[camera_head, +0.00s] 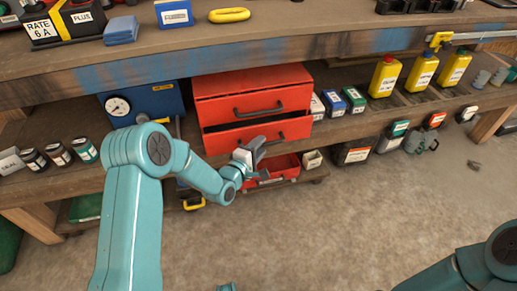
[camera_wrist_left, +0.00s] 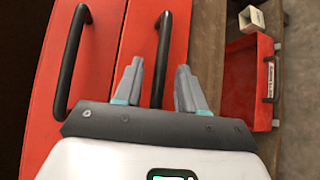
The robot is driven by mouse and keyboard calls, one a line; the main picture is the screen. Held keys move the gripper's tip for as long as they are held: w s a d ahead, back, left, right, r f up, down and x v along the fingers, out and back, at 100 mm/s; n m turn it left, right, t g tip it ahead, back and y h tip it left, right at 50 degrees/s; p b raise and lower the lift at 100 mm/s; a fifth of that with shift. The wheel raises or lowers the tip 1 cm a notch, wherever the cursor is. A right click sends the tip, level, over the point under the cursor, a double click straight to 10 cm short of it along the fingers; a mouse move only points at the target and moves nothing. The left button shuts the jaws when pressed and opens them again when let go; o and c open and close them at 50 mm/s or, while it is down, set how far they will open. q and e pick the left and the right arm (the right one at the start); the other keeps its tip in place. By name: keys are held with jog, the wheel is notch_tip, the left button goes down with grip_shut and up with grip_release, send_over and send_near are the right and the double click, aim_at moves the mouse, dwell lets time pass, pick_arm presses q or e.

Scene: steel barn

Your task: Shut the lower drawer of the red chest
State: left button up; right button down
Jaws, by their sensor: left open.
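The red chest (camera_head: 250,82) stands on the shelf under the workbench. Its lower drawer (camera_head: 225,141) sticks out, with a dark gap above its front edge; the upper drawer (camera_head: 225,108) sits above it. My left gripper (camera_head: 257,149) is at the lower drawer's front and hides part of it. In the left wrist view, my left gripper (camera_wrist_left: 160,88) is open, and the lower drawer's black handle (camera_wrist_left: 163,55) appears between its fingers. I cannot tell whether they touch. The upper drawer's handle (camera_wrist_left: 72,60) is to the left there. My right gripper is out of view.
A red open bin with a handle (camera_head: 289,163) sits low below the chest. A blue gauge box (camera_head: 160,100) is left of the chest; small boxes (camera_head: 335,103) and yellow bottles (camera_head: 385,75) are to the right. The floor in front is clear.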

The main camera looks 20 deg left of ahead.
pick_arm(q)
grip_shut()
jog(key=w+a+b, duration=0.1)
jog(key=w+a, duration=0.1)
jog(key=w, duration=0.1)
jog(key=shift+w+a+r+b, duration=0.15)
jog(key=shift+a+r+b, duration=0.05)
jog(key=shift+b, duration=0.15)
jog(key=shift+c, duration=1.8)
grip_release()
jog(key=o, duration=0.4)
jog(key=shift+w+f, duration=0.1)
jog(key=shift+f, duration=0.1)
jog(key=shift+c, duration=0.2)
jog(key=p+v, duration=0.4)
jog(key=v, duration=1.2)
jog(key=shift+s, duration=0.3)
jog(key=shift+d, duration=0.1)
